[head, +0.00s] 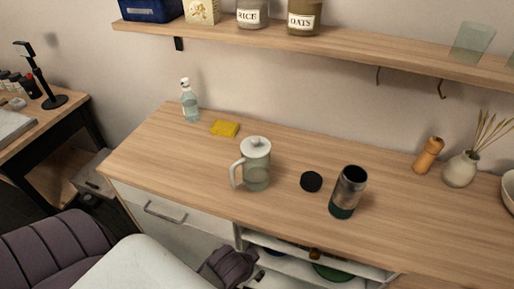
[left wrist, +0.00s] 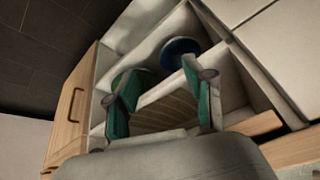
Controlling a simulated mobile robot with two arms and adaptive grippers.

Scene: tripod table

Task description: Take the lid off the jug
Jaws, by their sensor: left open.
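The jug (head: 257,177) is a pale, translucent vessel with a white handle on its left side. It stands upright on the wooden counter. Its white lid (head: 256,144), with a small knob on top, sits on the jug's mouth. My left gripper (left wrist: 157,92) is open, with nothing seen between its green-padded fingers. In the head view only its dark wrist end shows low at the counter's front, below and in front of the jug and apart from it. The jug is not in the left wrist view. My right gripper is in neither view.
A dark tumbler (head: 348,192) and a black disc (head: 311,182) stand right of the jug. A yellow sponge (head: 225,128) and a soap bottle (head: 190,101) are behind left. The open shelf under the counter holds a blue round dish (left wrist: 180,52). A wall shelf (head: 330,44) hangs above.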

